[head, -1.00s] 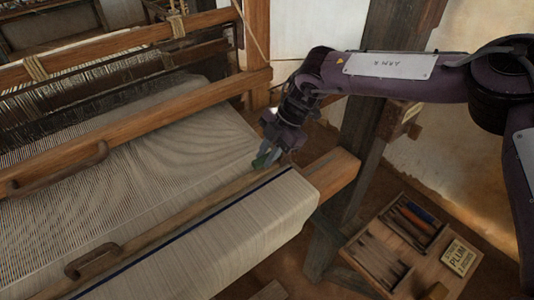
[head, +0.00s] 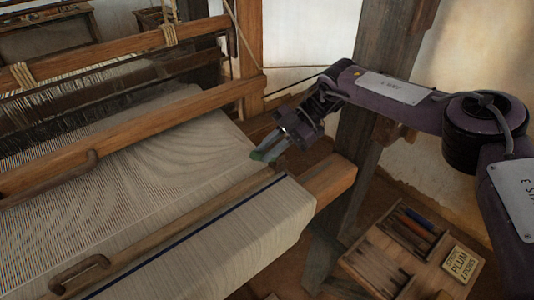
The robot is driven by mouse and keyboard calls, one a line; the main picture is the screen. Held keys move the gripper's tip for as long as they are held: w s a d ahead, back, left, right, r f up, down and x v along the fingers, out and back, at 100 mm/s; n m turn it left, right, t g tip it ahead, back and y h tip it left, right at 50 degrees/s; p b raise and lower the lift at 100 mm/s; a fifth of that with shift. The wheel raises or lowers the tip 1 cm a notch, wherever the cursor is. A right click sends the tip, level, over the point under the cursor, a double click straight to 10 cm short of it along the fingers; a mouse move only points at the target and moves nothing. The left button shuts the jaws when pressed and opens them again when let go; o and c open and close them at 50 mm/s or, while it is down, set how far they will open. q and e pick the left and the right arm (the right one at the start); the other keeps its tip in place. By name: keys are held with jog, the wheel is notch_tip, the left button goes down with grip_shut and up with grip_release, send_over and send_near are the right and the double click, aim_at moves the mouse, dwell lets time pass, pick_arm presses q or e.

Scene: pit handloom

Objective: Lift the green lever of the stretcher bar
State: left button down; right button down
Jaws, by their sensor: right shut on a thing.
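My right gripper (head: 268,153) reaches in from the right over the right edge of the woven cloth (head: 185,150). Its fingers are shut on a small green piece, the green lever (head: 257,155), at the cloth's edge. The fingers cover most of the lever, so its angle is hard to tell. A long wooden bar (head: 190,218) crosses the cloth just in front of it. I cannot tell how the lever joins the stretcher bar. My left gripper is not in view.
The front roll of cloth (head: 225,240) carries a dark blue stripe. A wooden beam (head: 120,142) with a curved handle crosses behind. A dark post (head: 355,130) stands near my right arm. A wooden tool tray (head: 395,248) with a "PLUM" label (head: 460,263) lies at lower right.

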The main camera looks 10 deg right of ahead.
jog(key=shift+w+r, duration=0.1)
dwell(0.3)
jog(key=c, duration=1.3)
grip_release()
jog(key=shift+r+b, duration=0.35)
jog(key=shift+r, duration=0.15)
jog(key=shift+d+r+b, duration=0.1)
jog(key=shift+r+b, duration=1.8)
jog(key=shift+r, duration=7.6)
